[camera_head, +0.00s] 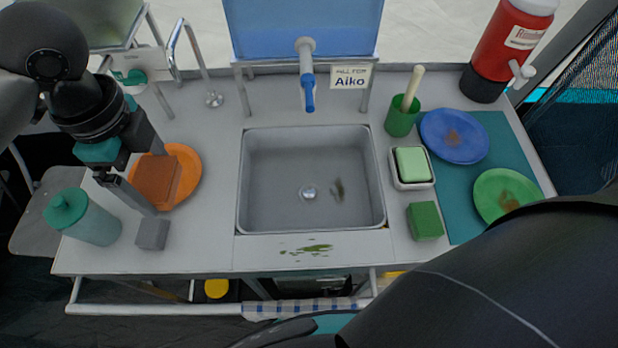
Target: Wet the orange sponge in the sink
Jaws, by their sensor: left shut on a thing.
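The orange sponge (155,181) is a brownish-orange block at the orange plate (190,178) on the left of the counter. My left gripper (155,178) is shut on the sponge, with its fingers at the block's edges. I cannot tell whether the sponge still touches the plate. The steel sink (262,180) is to the right, empty of objects, with a drain and a dark greenish smear on its floor. A tap with a blue spout (308,92) hangs over the sink's back edge; no water shows. My right gripper is out of view.
A teal-lidded jar (92,220) and a grey block (152,234) stand near the left gripper. Right of the sink are a green cup (401,118), a green-topped sponge in a dish (412,165), a green block (424,221), and stained blue (465,143) and green (492,204) plates.

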